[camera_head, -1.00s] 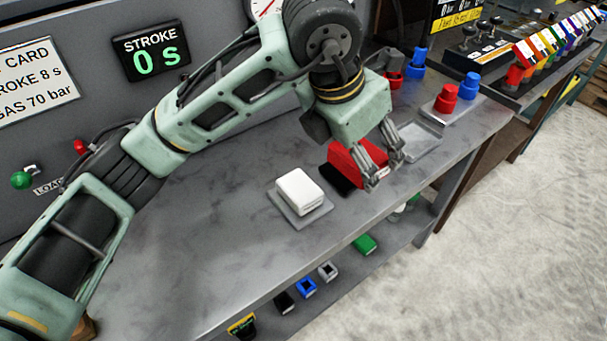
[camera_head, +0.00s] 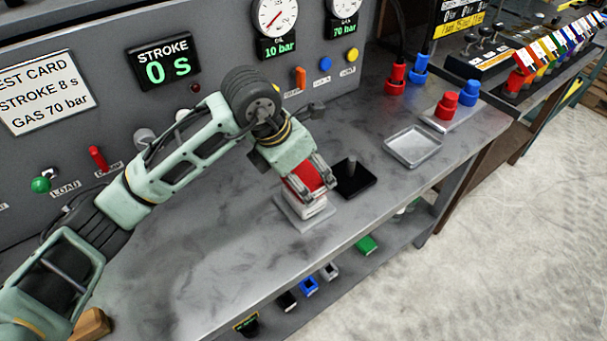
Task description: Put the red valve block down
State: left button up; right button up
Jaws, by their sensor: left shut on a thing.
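My left gripper (camera_head: 314,192) is shut on the red valve block (camera_head: 305,181). Its fingers hide part of the block. The block is directly over the white block (camera_head: 309,209), which sits on a thin grey plate (camera_head: 293,217) on the bench. Only a strip of the white block shows below the red one. I cannot tell whether the two touch. My right gripper is not in view.
A black tray with a peg (camera_head: 364,186) stands just right of the gripper. An empty metal tray (camera_head: 413,147) lies further right. Red and blue connectors (camera_head: 447,106) stand behind it.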

pick_arm(q)
jog(key=shift+f, duration=0.6)
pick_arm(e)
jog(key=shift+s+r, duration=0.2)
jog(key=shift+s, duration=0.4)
pick_arm(q)
jog(key=shift+f, duration=0.2)
jog(key=o, duration=1.9)
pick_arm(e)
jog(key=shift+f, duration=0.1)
pick_arm(q)
jog(key=shift+r, duration=0.15)
jog(key=shift+a+r, duration=0.15)
jog(key=shift+r, duration=0.15)
jog(key=b+v, duration=0.1)
jog(key=v, duration=1)
jog(key=shift+s+r+b, duration=0.1)
jog(key=shift+s+b, duration=0.1)
jog(key=shift+b, duration=0.2)
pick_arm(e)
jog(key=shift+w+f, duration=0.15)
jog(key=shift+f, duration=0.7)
